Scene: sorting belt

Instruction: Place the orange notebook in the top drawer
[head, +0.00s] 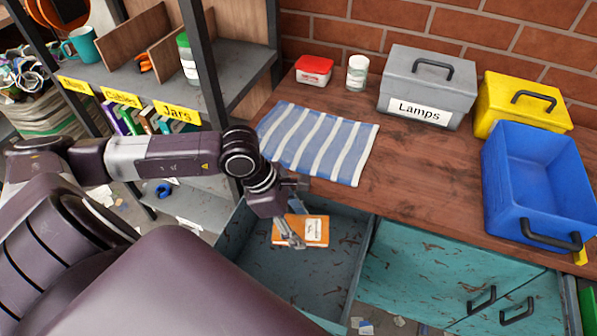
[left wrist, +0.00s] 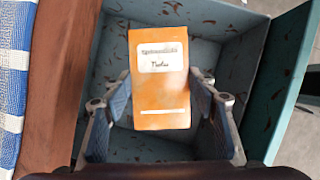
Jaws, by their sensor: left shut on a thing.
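The orange notebook (head: 301,231) has a white label and is over the open top drawer (head: 333,273) below the worktop. In the left wrist view the notebook (left wrist: 160,95) sits between the two fingers of my left gripper (left wrist: 162,105), with the drawer's bare floor and walls around it. My left gripper (head: 291,238) points down over the drawer and is shut on the notebook. I cannot tell exactly how high the notebook is above the drawer floor. The drawer looks otherwise empty. My right gripper is not in view.
The wooden worktop carries a blue striped cloth (head: 318,142), a red-lidded tub (head: 314,69), a jar (head: 357,73), a grey Lamps box (head: 428,88), a yellow box (head: 520,104) and a blue bin (head: 537,183). Labelled shelves (head: 170,110) stand at left. Teal cupboard doors (head: 450,275) are right of the drawer.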

